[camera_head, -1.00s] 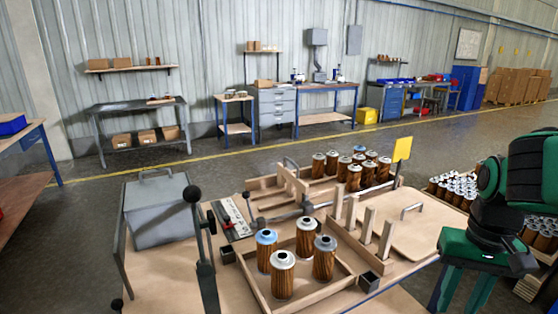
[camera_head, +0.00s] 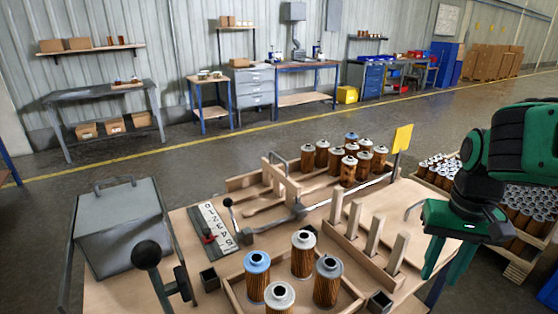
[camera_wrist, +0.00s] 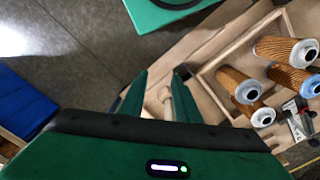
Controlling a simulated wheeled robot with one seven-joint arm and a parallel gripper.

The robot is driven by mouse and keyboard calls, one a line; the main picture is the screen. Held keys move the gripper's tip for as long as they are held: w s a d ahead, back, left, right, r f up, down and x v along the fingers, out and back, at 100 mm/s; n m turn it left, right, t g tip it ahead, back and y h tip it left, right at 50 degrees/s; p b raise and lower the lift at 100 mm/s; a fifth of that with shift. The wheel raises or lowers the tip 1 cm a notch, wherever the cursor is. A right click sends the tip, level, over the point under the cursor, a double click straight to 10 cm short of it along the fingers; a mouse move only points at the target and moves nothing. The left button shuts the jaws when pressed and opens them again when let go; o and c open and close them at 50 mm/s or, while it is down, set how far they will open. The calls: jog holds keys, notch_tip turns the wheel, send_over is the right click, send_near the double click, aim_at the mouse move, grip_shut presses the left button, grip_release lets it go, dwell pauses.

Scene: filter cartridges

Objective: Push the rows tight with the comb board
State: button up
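My gripper (camera_head: 447,262) hangs fingers down at the right side of the table, with a clear gap between its fingers. In the wrist view my gripper (camera_wrist: 158,95) is open, and wooden bars show beyond and between the fingers, apparently not gripped. A wooden board with several upright teeth, seemingly the comb board (camera_head: 350,242), stands left of my gripper. Brown filter cartridges (camera_head: 348,172) stand in loose rows in the wooden rear tray (camera_head: 243,181). A wooden barrier with long bars (camera_head: 282,180) is at that tray's left. It is unclear whether it belongs to the comb.
A front tray (camera_head: 232,300) holds several cartridges, one blue-topped (camera_head: 257,262). A black-knobbed lever (camera_head: 147,254), a grey box (camera_head: 118,228), a number scale (camera_head: 215,225) and a yellow flag (camera_head: 402,138) stand around the table. Crated cartridges (camera_head: 525,205) are behind my arm.

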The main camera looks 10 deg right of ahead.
jog(key=m+t, duration=1.6)
jog(key=m, duration=0.2)
send_near(280, 159)
jog(key=w, duration=0.1)
jog(key=shift+h, duration=0.4)
jog(key=w, duration=0.3)
jog(key=w+f, duration=0.1)
jog(key=w, duration=0.3)
jog(key=w+f, duration=0.1)
jog(key=w, duration=0.3)
jog(key=shift+f, duration=0.25)
jog(key=shift+s, duration=0.1)
jog(key=shift+c, duration=0.2)
